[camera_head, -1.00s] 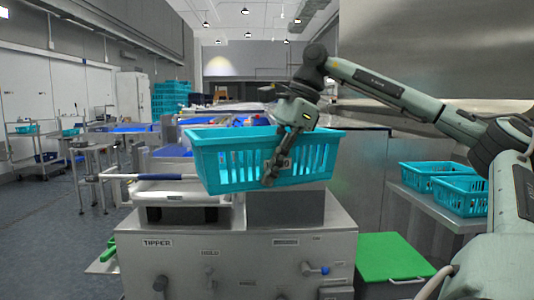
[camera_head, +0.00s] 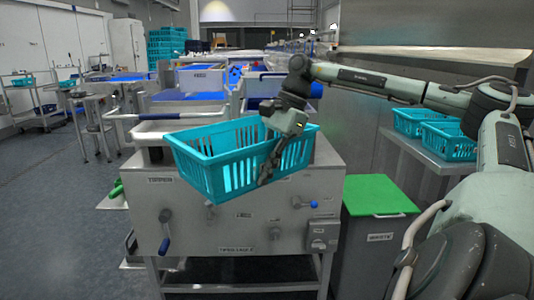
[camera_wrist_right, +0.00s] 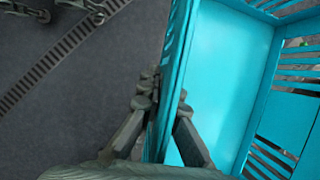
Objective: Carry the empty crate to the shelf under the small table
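My right gripper (camera_head: 266,160) is shut on the near wall of the teal crate (camera_head: 205,168), and it holds the crate in the air in front of the grey tipper machine. The crate hangs tilted, its left end lower in the picture. In the right wrist view the fingers (camera_wrist_right: 160,115) sit on both sides of the crate's wall, and the visible part of the crate floor (camera_wrist_right: 228,75) is bare. A small metal table (camera_head: 92,92) stands at the left back; its lower part is too small to make out well. My left gripper is not in view.
The tipper machine (camera_head: 270,236) stands close below the crate. A bin with a green lid (camera_head: 377,193) is beside it, and teal crates (camera_head: 447,140) stand on a side table at right. A trolley (camera_head: 38,118) is at far left. The floor at left is clear.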

